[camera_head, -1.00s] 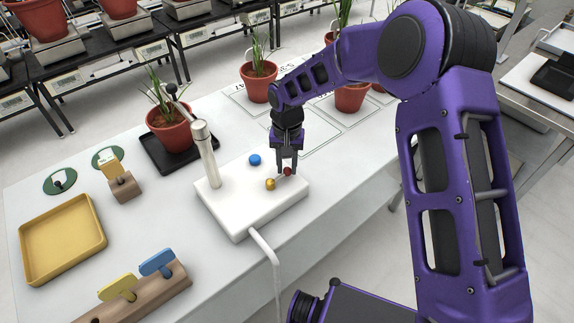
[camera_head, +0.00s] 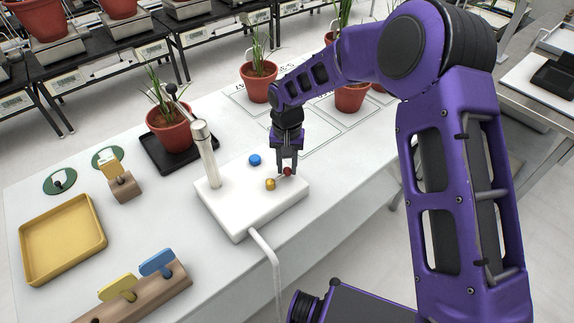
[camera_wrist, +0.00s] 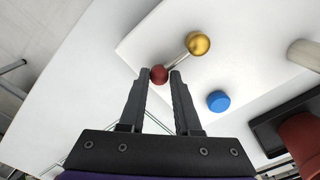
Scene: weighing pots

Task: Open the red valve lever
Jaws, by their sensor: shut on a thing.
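The red valve lever is a short metal rod with a red ball knob (camera_head: 287,172) at its end, on the white base block (camera_head: 240,217). Its other end meets a gold ball (camera_head: 270,184). The wrist view also shows the red knob (camera_wrist: 159,74) and the gold ball (camera_wrist: 199,43). My gripper (camera_head: 286,171) points down over the lever's knob end. In the wrist view my gripper's fingertips (camera_wrist: 162,73) stand on either side of the red knob, shut on it. The fingers hide part of the knob in the head view.
A blue round cap (camera_head: 255,160) sits on the block close behind the lever. A metal column (camera_head: 206,155) rises at the block's left. A potted plant (camera_head: 170,132) stands on a black tray behind. A yellow tray (camera_head: 62,238) lies at the left.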

